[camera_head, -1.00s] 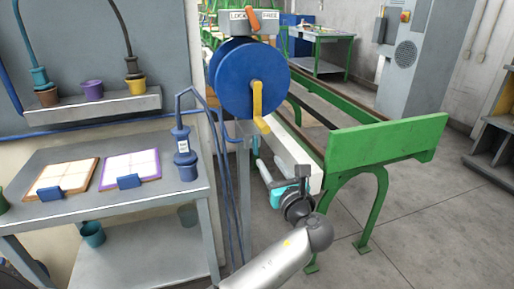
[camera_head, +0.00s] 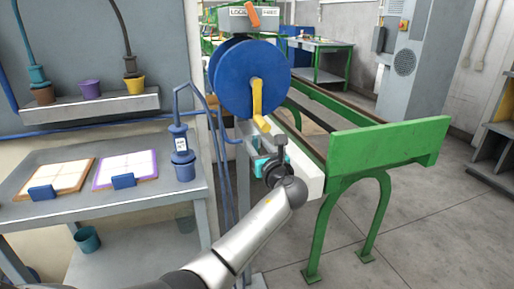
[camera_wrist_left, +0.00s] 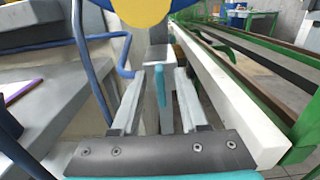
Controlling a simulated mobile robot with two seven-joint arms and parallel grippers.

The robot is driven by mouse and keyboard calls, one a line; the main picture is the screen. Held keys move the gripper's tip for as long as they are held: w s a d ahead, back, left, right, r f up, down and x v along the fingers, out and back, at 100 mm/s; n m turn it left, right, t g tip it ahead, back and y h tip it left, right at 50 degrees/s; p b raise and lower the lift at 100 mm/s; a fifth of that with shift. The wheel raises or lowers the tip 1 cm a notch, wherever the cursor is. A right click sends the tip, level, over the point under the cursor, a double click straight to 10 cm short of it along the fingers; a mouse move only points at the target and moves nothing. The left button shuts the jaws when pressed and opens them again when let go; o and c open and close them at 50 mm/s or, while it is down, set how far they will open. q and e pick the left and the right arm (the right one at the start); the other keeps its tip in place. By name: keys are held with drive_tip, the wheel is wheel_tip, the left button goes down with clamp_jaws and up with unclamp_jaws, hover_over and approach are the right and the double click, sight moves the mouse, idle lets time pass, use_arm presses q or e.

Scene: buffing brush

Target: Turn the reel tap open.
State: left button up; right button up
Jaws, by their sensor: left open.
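In the left wrist view a short upright teal rod (camera_wrist_left: 160,88), which looks like the reel tap's handle, stands in front of a grey post (camera_wrist_left: 157,56). My left gripper (camera_wrist_left: 160,72) is open, with one pale finger on each side of the rod. I cannot tell whether either finger touches it. In the head view my left gripper (camera_head: 256,151) is just below the blue hose reel (camera_head: 235,85) and its yellow crank (camera_head: 257,97); the wrist hides much of the tap area. The right gripper is not in view.
An orange lever (camera_head: 252,14) sits on a labelled plate above the reel. A green-ended bench (camera_head: 385,150) with a white beam stands close on the right. A grey table (camera_head: 110,210) stands on the left. A blue hose (camera_head: 222,170) hangs beside the post.

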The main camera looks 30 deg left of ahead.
use_arm(q)
drive_tip(key=shift+w+a, duration=0.15)
drive_tip(key=shift+a, duration=0.05)
clamp_jaws()
idle(0.4)
drive_tip(key=shift+f, duration=0.1)
